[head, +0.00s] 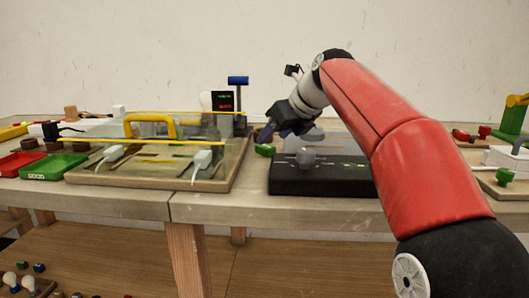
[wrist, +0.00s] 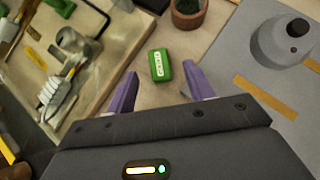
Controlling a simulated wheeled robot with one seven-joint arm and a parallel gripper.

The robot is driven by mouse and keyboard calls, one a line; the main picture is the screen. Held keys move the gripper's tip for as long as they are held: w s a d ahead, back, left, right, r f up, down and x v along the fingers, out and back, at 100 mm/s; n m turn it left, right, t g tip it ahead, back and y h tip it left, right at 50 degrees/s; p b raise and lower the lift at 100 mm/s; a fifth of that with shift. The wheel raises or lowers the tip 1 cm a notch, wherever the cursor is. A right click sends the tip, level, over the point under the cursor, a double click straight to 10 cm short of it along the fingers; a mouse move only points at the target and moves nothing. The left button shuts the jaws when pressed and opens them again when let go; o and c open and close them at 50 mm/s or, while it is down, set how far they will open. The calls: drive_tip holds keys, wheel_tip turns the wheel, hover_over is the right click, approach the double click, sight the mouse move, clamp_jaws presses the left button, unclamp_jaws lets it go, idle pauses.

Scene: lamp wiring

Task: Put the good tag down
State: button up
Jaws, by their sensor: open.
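The good tag is a small green block with a white marked label (wrist: 159,65). In the wrist view it lies on the bare tabletop, just beyond my fingertips and roughly centred between them. In the head view a green block (head: 265,150), apparently the same tag, sits between the wooden wiring board and the dark box. My gripper (wrist: 160,84) is open, with its two purple fingers apart and nothing between them. In the head view my gripper (head: 282,133) is low over the table, just behind the tag and partly hidden by the arm's wrist.
The wiring board (head: 150,181) with a clear cover and yellow handle (head: 150,121) stands left of the tag. The dark box (head: 318,183) with a grey knob is to its right. Red and green trays (head: 53,168) are at far left. A brown pot (wrist: 187,14) stands beyond the tag.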

sight(264, 145)
drive_tip(key=x, duration=0.4)
drive_tip(key=shift+a+f+b, duration=0.15)
drive_tip(key=shift+f+b, duration=0.05)
drive_tip(key=shift+b, duration=0.1)
drive_tip(key=c, duration=1.1)
drive_tip(key=shift+r, duration=0.1)
